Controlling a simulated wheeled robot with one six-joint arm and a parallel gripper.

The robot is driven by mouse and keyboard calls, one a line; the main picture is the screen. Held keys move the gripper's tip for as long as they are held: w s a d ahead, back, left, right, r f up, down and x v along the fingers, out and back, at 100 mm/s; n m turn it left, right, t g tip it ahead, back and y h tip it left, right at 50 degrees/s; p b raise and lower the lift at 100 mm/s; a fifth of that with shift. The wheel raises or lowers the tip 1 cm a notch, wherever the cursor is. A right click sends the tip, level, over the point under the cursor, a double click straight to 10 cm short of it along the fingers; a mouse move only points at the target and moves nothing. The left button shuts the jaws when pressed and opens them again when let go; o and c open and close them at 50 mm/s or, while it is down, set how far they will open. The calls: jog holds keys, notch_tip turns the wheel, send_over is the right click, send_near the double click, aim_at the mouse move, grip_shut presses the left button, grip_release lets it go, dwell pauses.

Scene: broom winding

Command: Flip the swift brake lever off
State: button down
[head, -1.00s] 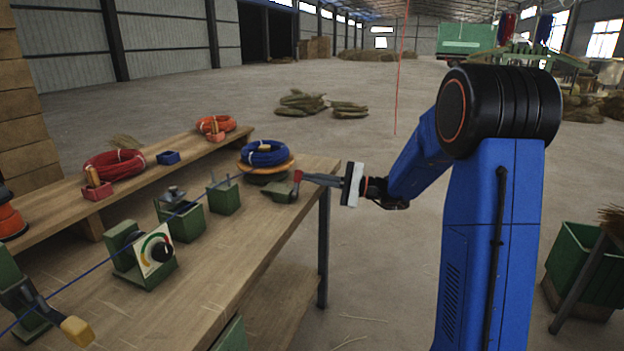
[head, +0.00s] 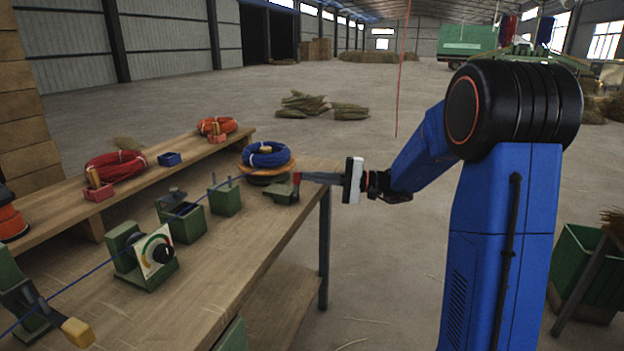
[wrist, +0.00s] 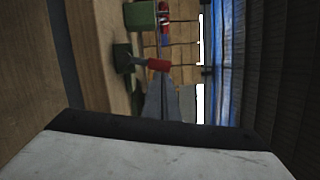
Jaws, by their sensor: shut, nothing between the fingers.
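The swift (head: 284,162) is an orange disc bearing a blue coil (head: 265,153) at the table's far right end. The brake has a small green base (head: 283,193) beside it, near the table edge. Its lever ends in a red handle (head: 297,179), which stands up from the base in the head view. In the wrist view the red handle (wrist: 158,65) lies just beyond my fingertips. My gripper (head: 304,177) is shut and empty, pointing left at the handle from the right. Its tips are at or very close to the handle; I cannot tell whether they touch.
The wooden table (head: 235,270) carries a green box (head: 224,199), a dial unit (head: 154,252) and a yellow-ended lever (head: 78,331), with a blue line along them. A raised shelf behind holds a red coil (head: 115,166). Open floor lies to the right of the table.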

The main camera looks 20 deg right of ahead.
aim_at(300, 175)
jog(key=n, duration=0.1)
jog(key=s+a+r+n, duration=0.1)
jog(key=n, duration=0.1)
jog(key=shift+s+h, duration=0.15)
jog(key=shift+h, duration=0.15)
jog(key=shift+s+a+r+n+g+h, duration=0.2)
jog(key=shift+s+n, duration=0.1)
jog(key=shift+n, duration=0.3)
jog(key=shift+s+a+r+n+g+h, duration=0.1)
jog(key=shift+s+a+n, duration=0.15)
jog(key=shift+n, duration=0.35)
jog(key=shift+d+f, duration=0.1)
jog(key=s+d+r, duration=0.1)
jog(key=d+r, duration=0.2)
jog(key=d, duration=0.8)
jog(key=shift+d, duration=0.1)
